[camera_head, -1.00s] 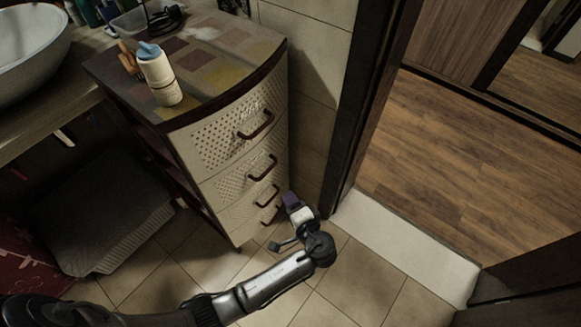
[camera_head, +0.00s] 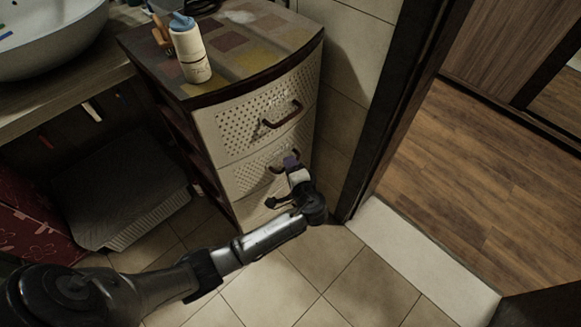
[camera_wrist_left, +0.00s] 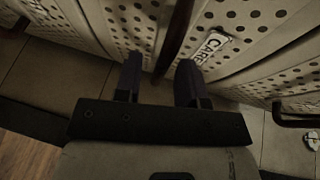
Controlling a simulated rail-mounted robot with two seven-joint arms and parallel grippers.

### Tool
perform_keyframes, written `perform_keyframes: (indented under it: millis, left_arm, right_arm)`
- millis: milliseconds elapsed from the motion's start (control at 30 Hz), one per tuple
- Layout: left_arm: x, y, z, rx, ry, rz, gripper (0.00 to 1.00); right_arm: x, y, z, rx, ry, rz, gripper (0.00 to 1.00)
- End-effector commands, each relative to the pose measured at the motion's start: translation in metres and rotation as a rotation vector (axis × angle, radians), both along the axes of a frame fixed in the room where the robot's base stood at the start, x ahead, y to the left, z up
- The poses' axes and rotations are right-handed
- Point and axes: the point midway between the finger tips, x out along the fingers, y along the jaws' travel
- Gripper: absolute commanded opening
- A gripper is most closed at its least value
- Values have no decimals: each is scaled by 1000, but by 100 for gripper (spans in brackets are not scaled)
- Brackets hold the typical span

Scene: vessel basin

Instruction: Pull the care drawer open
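The care drawer (camera_wrist_left: 237,25) is a pale perforated front with a white "CARE" label (camera_wrist_left: 211,47) beside its dark handle (camera_wrist_left: 176,35) in the left wrist view. In the head view it appears to be the second drawer from the top (camera_head: 245,177), and its front looks flush with the cabinet. My left gripper (camera_head: 291,161) is in front of that drawer's handle and partly hides it. In the left wrist view its two fingers (camera_wrist_left: 159,80) are apart, with the handle ahead, between their lines. Contact cannot be told. My right gripper is not in view.
The drawer cabinet (camera_head: 240,45) carries a white bottle with a blue cap (camera_head: 190,50) on top. Another drawer handle (camera_head: 282,115) is above. A dark door frame (camera_head: 405,105) stands close on the right. The tiled floor (camera_head: 330,285) in front is clear.

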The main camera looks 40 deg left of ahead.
Motion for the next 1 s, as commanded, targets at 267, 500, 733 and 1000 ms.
perform_keyframes:
  millis: [267,500,733,1000]
  left_arm:
    - [3,6,-1,0,0,0,37]
    - [3,6,-1,0,-1,0,30]
    - [3,5,-1,0,-1,0,8]
    - [3,5,-1,0,0,0,0]
  right_arm:
    - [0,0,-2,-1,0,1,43]
    - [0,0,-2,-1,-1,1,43]
    - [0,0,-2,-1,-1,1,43]
    - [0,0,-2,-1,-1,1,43]
